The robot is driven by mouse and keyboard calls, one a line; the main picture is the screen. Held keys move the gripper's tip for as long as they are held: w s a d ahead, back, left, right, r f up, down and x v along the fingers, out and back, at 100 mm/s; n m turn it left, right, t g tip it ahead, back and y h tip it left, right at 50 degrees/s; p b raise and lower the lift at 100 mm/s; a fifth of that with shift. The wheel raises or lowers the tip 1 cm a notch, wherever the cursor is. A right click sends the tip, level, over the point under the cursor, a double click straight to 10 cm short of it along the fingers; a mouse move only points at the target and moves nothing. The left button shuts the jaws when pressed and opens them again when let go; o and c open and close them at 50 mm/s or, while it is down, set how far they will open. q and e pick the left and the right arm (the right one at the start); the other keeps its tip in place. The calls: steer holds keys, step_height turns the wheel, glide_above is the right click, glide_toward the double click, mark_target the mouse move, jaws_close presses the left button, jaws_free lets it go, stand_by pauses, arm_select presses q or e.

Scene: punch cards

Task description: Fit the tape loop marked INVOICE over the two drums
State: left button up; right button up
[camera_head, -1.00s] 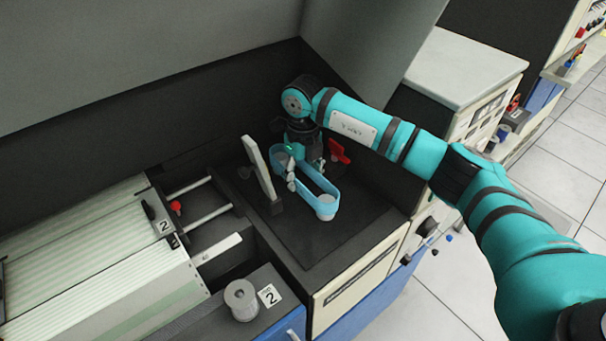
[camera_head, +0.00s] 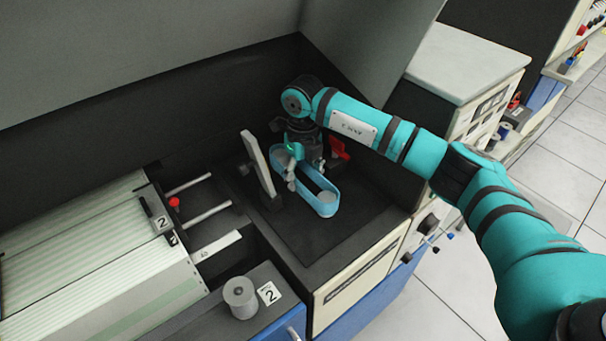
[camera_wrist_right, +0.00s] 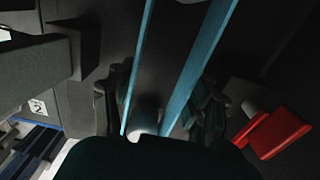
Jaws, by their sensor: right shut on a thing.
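The light-blue tape loop (camera_head: 311,202) is a long oval band above the dark deck; no INVOICE mark can be read on it. Its near end runs around the pale near drum (camera_head: 327,196). Its far end lies below my right gripper (camera_head: 292,178), and the far drum is hidden or unclear there. My right gripper points down and is shut on the loop. In the right wrist view the two blue strands (camera_wrist_right: 194,72) run between my fingers, with a pale round piece (camera_wrist_right: 146,121) between them. My left gripper is not in view.
An upright pale plate (camera_head: 257,163) stands left of the loop. A red part (camera_head: 338,148) sits behind it on the right, also seen in the right wrist view (camera_wrist_right: 279,132). Bare deck (camera_head: 310,240) lies in front of the loop.

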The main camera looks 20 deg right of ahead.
steer(key=shift+f+b, duration=0.65)
steer(key=shift+f, duration=0.1)
stand_by(0.4)
